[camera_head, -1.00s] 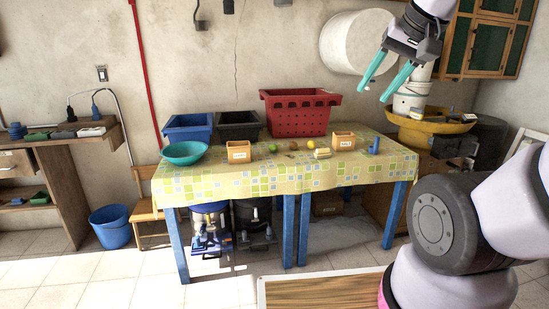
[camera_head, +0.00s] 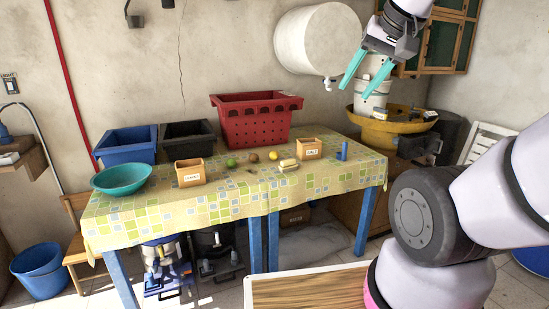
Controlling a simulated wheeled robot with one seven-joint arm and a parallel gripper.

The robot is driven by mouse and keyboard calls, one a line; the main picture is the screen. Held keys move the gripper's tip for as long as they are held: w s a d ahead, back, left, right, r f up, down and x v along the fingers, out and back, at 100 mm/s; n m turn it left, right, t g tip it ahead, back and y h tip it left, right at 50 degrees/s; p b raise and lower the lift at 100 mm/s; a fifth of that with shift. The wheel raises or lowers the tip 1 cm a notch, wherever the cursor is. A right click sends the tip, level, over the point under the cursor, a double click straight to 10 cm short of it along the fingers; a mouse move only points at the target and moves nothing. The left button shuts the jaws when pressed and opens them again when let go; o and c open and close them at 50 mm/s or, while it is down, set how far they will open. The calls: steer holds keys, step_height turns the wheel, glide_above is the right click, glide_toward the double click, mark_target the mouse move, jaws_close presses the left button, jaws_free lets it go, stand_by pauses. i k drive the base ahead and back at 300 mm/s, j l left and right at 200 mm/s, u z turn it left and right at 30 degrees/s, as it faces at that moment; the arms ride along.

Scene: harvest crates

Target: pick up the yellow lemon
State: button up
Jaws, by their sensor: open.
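The yellow lemon (camera_head: 273,155) is a small round fruit on the table with the yellow and green checked cloth (camera_head: 235,200). It lies in front of the red crate, between a brown round fruit (camera_head: 253,157) and a pale yellow block-like item (camera_head: 288,165). A green fruit (camera_head: 231,162) lies further left. My gripper (camera_head: 353,88) is open and empty, with teal fingers pointing down. It is high in the air at the upper right, well above the table and apart from the lemon.
A red crate (camera_head: 256,124), a black crate (camera_head: 188,143) and a blue crate (camera_head: 127,155) stand along the back. A teal bowl (camera_head: 121,180), two small labelled boxes, left (camera_head: 190,177) and right (camera_head: 309,149), and a blue item (camera_head: 342,151) are on the table.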

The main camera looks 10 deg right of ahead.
mark_target(273, 154)
steer(key=i+l+u, duration=0.1)
steer(key=u, duration=0.6)
steer(key=i+l+u, duration=0.25)
steer(key=l, duration=0.2)
steer(key=l+u, duration=0.3)
steer(key=l, duration=0.15)
steer(key=i+l+u, duration=0.25)
steer(key=l, duration=1.25)
steer(key=i+l+u, duration=0.15)
steer(key=l, duration=0.9)
